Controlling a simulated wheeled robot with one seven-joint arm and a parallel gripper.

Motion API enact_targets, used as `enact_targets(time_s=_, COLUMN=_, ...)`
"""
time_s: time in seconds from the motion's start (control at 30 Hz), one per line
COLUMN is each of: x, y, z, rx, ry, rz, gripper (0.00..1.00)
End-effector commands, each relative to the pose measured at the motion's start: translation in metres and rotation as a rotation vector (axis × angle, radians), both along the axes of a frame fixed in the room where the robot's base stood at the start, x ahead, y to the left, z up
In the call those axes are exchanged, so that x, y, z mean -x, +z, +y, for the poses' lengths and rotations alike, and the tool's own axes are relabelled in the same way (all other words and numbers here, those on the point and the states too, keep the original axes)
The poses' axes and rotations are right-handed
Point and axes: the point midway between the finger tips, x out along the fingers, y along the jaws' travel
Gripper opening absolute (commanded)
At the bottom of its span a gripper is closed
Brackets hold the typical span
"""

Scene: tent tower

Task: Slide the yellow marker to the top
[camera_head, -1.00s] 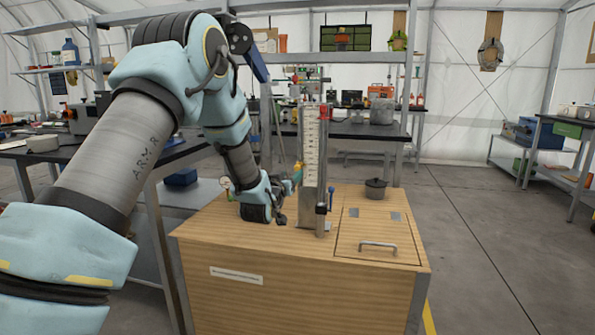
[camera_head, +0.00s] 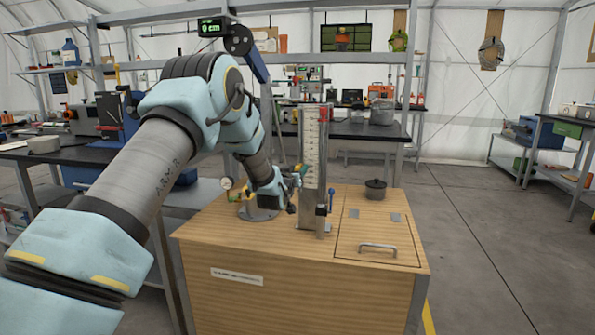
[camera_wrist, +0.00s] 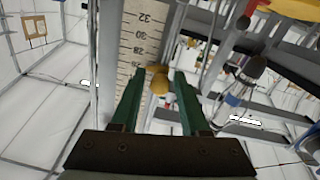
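The yellow marker (camera_wrist: 159,84) is a small round knob beside the white scale (camera_wrist: 138,35) in the wrist view, near the printed 26. The scale runs up a tall metal stand (camera_head: 315,170) on the wooden cabinet, in the head view. My gripper (camera_wrist: 160,74) has two green fingers, one on each side of the yellow marker. Narrow gaps seem to show between the marker and the fingers, so they look open around it. In the head view my gripper is at the left side of the stand, around mid-height, and the marker is small there.
The wooden cabinet (camera_head: 225,300) carries a dark pot (camera_head: 376,189) and a hatch with a metal handle (camera_head: 378,246) right of the stand. A blue-knobbed lever (camera_head: 330,197) is on the stand's right. A round gauge (camera_head: 227,183) stands behind my wrist. Floor at right is clear.

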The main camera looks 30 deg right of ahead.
Motion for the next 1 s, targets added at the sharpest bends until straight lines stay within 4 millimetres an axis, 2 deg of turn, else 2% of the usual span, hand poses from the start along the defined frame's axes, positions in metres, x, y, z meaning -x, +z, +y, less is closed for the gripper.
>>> enact_targets(time_s=0.03, x=0.0001, y=0.0001, z=0.0001, rx=0.000, ry=0.000, rz=0.000, gripper=0.38)
enact_targets(time_s=0.37, x=0.0003, y=0.0002, z=-0.0001, rx=0.000, ry=0.000, rz=0.000, gripper=0.01)
enact_targets(time_s=1.0, x=0.0008, y=0.0004, z=-0.0005, rx=0.000, ry=-0.002, rz=0.000, gripper=0.00)
